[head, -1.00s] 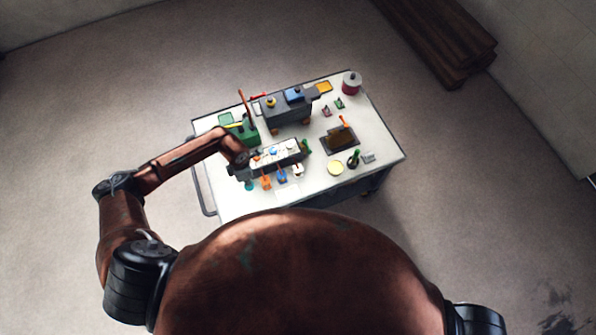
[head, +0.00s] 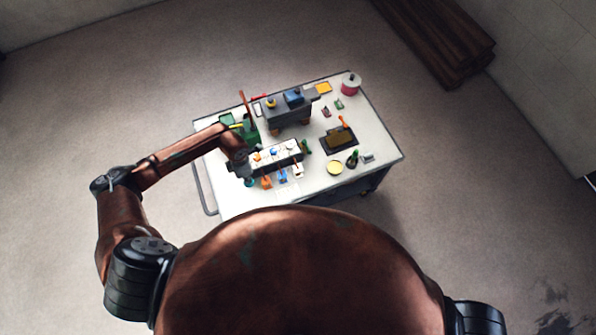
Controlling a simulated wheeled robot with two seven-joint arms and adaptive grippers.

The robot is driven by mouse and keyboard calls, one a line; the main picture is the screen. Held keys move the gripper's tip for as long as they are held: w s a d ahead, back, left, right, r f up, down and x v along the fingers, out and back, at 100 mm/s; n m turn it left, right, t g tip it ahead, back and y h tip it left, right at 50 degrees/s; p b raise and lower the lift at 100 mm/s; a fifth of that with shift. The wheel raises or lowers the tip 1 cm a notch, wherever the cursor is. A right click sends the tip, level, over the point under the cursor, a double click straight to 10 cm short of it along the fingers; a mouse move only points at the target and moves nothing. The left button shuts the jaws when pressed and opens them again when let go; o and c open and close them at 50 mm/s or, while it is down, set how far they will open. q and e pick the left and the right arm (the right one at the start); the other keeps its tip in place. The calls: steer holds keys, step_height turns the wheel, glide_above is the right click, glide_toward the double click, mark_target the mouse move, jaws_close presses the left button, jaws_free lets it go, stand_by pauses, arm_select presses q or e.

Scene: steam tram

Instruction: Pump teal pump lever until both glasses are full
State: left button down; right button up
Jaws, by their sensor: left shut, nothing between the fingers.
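A long dispenser unit (head: 278,155) with a white top and small coloured knobs stands on the trolley's near left part. A small teal piece (head: 250,182), which may be the teal pump lever, shows at its left front end. Orange (head: 266,182), blue (head: 282,176) and white (head: 298,171) pieces stick out along its front. My left gripper (head: 243,165) is shut and empty at the unit's left end, over or beside the teal piece. I cannot tell whether it touches it. The glasses and their fill cannot be made out. My right gripper is out of view.
The right side has free room.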

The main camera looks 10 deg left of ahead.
arm_select(q)
steer(key=shift+r+p, duration=1.4)
steer(key=shift+r, duration=0.75)
steer(key=shift+r+p, duration=0.85)
steer(key=shift+r, duration=0.6)
steer(key=shift+f, duration=0.1)
